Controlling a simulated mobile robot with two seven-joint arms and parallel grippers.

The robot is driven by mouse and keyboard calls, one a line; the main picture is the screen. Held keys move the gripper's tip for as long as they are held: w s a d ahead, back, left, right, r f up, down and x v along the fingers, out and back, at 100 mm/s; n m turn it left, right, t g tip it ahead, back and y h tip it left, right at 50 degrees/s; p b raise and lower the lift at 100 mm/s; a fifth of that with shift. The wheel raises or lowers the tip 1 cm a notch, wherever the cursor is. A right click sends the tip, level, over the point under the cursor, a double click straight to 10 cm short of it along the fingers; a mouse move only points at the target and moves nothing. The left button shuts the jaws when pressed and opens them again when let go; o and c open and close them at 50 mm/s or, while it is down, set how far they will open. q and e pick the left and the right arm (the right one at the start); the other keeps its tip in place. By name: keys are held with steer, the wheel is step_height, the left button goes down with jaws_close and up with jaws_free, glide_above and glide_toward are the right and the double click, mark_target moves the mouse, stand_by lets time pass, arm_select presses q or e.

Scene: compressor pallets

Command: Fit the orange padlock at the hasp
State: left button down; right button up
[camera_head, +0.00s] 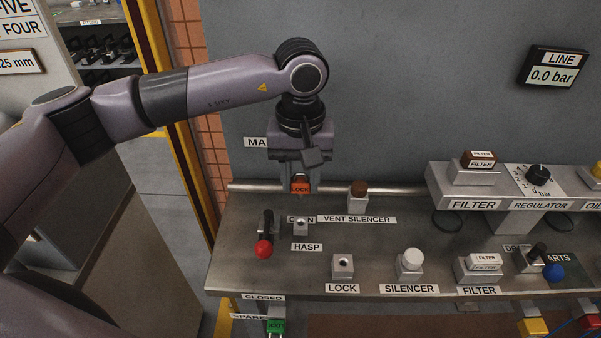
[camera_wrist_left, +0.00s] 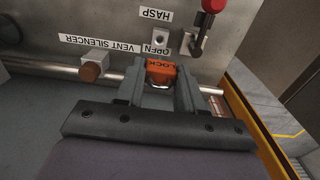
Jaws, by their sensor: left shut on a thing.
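The orange padlock (camera_head: 300,184), marked LOCK, is held between the fingers of my left gripper (camera_head: 299,186). In the left wrist view the padlock (camera_wrist_left: 161,70) sits between the two grey fingertips (camera_wrist_left: 161,80). The hasp (camera_head: 300,226) is a small light metal block with a dark hole, on the bench above the HASP label. It also shows in the left wrist view (camera_wrist_left: 160,37). The gripper holds the padlock above and behind the hasp, apart from it. My right gripper is not in view.
A lever with a red knob (camera_head: 264,248) stands just left of the hasp. The brown-topped vent silencer (camera_head: 358,195) is to the right. A pipe (camera_head: 400,189) runs along the back of the bench. The LOCK block (camera_head: 343,267) and white-topped silencer (camera_head: 411,263) stand in front.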

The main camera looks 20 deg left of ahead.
mark_target(301, 191)
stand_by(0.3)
arm_select(q)
steer(key=shift+f+b, duration=0.15)
steer(key=shift+b, duration=0.3)
step_height(301, 191, down, 4)
steer(key=b, duration=0.3)
steer(key=shift+f+b, duration=0.7)
steer(key=shift+b, duration=0.1)
